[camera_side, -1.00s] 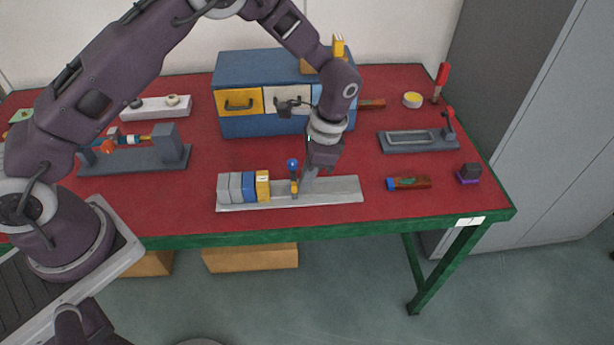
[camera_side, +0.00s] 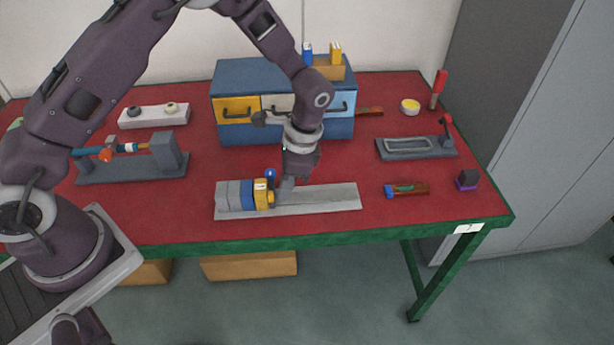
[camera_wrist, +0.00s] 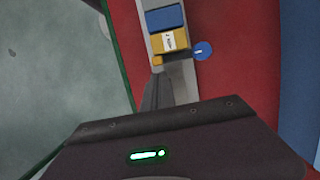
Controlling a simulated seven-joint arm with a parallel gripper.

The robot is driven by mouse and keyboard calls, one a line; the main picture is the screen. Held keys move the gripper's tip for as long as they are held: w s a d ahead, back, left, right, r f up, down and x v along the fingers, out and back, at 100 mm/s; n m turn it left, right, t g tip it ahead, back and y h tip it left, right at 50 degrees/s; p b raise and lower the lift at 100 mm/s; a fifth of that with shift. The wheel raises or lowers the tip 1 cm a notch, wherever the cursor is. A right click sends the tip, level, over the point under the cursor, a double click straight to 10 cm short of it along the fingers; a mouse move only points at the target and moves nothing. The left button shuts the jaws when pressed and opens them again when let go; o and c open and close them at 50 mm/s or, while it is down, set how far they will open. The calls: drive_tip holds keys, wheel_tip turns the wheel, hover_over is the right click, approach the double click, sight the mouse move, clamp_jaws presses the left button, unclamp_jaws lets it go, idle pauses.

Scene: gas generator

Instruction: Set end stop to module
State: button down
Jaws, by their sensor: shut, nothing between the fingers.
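The rail (camera_side: 325,198) lies along the table front, with grey, blue and yellow modules in a row on its left part. The yellow module (camera_side: 261,193) is the rightmost; it carries a white label in the wrist view (camera_wrist: 170,41). The end stop, with a blue knob (camera_side: 271,175) and a small yellow part (camera_wrist: 157,60), stands at the yellow module's right side, with no clear gap. The knob also shows in the wrist view (camera_wrist: 203,51). My gripper (camera_side: 281,194) is shut and empty, low over the rail just right of the end stop; contact is hard to tell.
A blue drawer cabinet (camera_side: 235,132) stands behind the rail. A grey fixture (camera_side: 165,172) is at left. A small tool (camera_side: 407,189), a dark block on a purple base (camera_side: 467,179) and a grey frame (camera_side: 416,154) are at right. The rail's right part is bare.

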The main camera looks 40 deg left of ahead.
drive_tip(key=w+d, duration=0.1)
drive_tip(key=w+d+r, duration=0.1)
drive_tip(key=shift+w+d, duration=0.4)
drive_tip(key=v, duration=0.9)
drive_tip(key=s+a+r+n+t+h, duration=0.1)
drive_tip(key=s+a+r+n, duration=0.2)
drive_tip(key=r, duration=0.5)
drive_tip(key=s+a+r+n+t, duration=0.1)
drive_tip(key=s+a+r+t, duration=0.1)
drive_tip(key=s+r, duration=0.4)
drive_tip(key=s+a+r+n+t, duration=0.2)
drive_tip(key=s, duration=0.7)
drive_tip(key=s+a+r+n+t+h, duration=0.1)
drive_tip(key=s+a+r+n+t, duration=0.1)
drive_tip(key=s, duration=0.6)
drive_tip(key=shift+s+a+n+t, duration=0.2)
drive_tip(key=shift+s+n+t, duration=0.1)
drive_tip(key=shift+s+n, duration=0.15)
drive_tip(key=shift+w+r, duration=0.1)
